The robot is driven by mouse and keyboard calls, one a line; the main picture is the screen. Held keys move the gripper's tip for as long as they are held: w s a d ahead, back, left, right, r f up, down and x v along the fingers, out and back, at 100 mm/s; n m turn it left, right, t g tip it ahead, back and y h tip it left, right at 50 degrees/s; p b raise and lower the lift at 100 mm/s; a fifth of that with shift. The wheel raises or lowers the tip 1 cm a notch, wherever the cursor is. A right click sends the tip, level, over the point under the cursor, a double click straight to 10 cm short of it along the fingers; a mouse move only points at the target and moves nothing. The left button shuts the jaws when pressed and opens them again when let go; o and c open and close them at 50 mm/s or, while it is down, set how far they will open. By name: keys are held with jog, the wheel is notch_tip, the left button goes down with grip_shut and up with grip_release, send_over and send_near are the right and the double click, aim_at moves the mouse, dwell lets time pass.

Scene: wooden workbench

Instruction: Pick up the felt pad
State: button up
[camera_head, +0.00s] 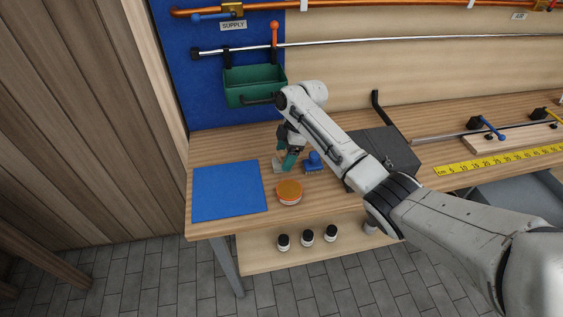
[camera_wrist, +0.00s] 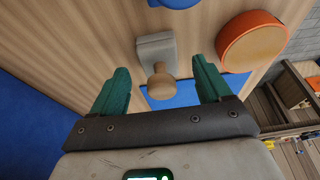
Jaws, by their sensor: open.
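A small grey pad with a wooden knob (camera_wrist: 156,50), which looks like the felt pad, sits on the bench. In the wrist view it lies ahead of my gripper (camera_wrist: 160,70), and its knob shows in the gap between the two green fingers. The fingers are apart, with clear space on both sides of the knob. In the head view the pad (camera_head: 278,165) is partly hidden by my gripper (camera_head: 288,159), which hangs just above and beside it.
A blue object (camera_head: 313,163) stands close to the right of the pad. A flat blue mat (camera_head: 229,190) lies left. A dark grey box (camera_head: 390,153) is right. A green bin (camera_head: 253,84) hangs behind.

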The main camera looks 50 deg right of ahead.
jog(key=shift+x, duration=1.05)
jog(key=c, duration=1.1)
jog(key=shift+c, duration=0.3)
